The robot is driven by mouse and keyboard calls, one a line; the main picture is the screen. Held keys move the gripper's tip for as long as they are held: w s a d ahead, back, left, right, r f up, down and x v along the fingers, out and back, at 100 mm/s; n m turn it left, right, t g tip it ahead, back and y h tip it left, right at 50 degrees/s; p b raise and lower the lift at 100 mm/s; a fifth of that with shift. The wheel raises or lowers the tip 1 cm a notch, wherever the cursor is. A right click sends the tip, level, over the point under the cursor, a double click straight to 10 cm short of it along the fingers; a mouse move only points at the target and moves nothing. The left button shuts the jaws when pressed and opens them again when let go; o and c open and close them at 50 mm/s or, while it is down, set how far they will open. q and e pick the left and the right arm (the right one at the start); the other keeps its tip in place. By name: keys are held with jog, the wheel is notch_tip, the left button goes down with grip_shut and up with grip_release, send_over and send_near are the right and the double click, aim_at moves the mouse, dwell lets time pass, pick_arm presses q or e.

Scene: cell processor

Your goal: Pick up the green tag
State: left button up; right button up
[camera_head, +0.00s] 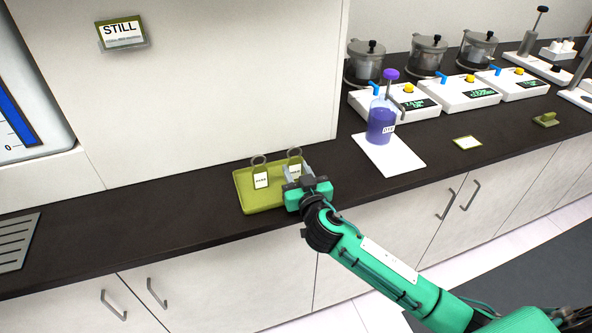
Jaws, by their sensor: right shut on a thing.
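An olive-green tray (246,201) lies on the dark counter. A ringed tag (261,180) with a white label stands at its left half. A second ringed tag (295,169) with a white label is at its right half, right at the jaws of my right gripper (297,180). My right gripper is shut on this second tag, over the right part of the tray; its body hides the tag's lower part. The lettering on both labels is too small to read. My left gripper is not in view.
A purple-filled bottle (381,122) stands on a white sheet (389,156) right of the tray. White devices (458,92) and dark-lidded pots (428,53) line the back. A "STILL" sign (121,33) is on the cabinet. The counter (130,229) left of the tray is clear.

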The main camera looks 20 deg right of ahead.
jog(key=shift+r, duration=0.35)
notch_tip(320, 180, up, 19)
jog(key=shift+p, duration=0.3)
jog(key=shift+o, duration=0.6)
jog(key=shift+r, duration=0.1)
grip_shut()
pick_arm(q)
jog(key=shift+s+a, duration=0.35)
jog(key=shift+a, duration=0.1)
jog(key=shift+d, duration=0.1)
